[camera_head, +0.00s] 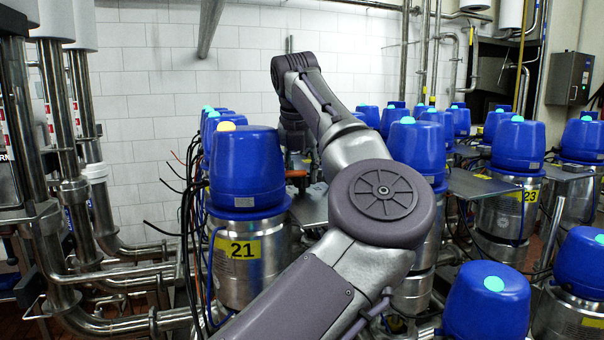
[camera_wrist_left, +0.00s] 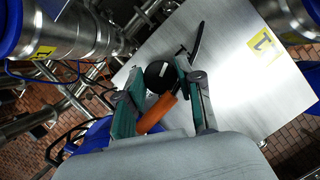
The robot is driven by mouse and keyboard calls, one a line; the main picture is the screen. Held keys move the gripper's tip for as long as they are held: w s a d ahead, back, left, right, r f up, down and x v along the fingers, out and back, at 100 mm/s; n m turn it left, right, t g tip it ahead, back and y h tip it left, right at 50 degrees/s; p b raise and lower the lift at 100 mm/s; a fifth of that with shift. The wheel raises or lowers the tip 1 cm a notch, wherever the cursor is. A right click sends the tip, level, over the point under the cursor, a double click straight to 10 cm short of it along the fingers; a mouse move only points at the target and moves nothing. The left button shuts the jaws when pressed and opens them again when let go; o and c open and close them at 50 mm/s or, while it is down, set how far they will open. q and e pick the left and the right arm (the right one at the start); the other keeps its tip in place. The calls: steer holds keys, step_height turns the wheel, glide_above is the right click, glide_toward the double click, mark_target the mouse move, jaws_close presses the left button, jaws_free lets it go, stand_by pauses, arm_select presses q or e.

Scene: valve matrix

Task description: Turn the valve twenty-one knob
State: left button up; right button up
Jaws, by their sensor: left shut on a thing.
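Valve 21 stands left of centre in the head view, with a blue cap (camera_head: 247,165), a pale yellow light on top and a yellow "21" label (camera_head: 242,249) on its steel body. Just right of the cap, a small orange handle (camera_head: 297,174) shows beside a steel plate. In the left wrist view, my left gripper (camera_wrist_left: 161,74) is shut on this orange handle (camera_wrist_left: 156,113), beside a round black part (camera_wrist_left: 158,76) with a white mark. In the head view my left forearm reaches down behind the cap, and its fingertips are mostly hidden. My right gripper is not in view.
A metal plate (camera_wrist_left: 230,90) with a yellow label lies under the fingers. Several other blue-capped valves, including valve 23 (camera_head: 520,145), stand to the right. Steel pipes (camera_head: 110,325) and loose black cables crowd the left. A white tiled wall (camera_head: 150,60) closes the back.

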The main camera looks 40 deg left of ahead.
arm_select(q)
steer(key=o, duration=1.1)
steer(key=shift+o, duration=0.2)
steer(key=v, duration=1.2)
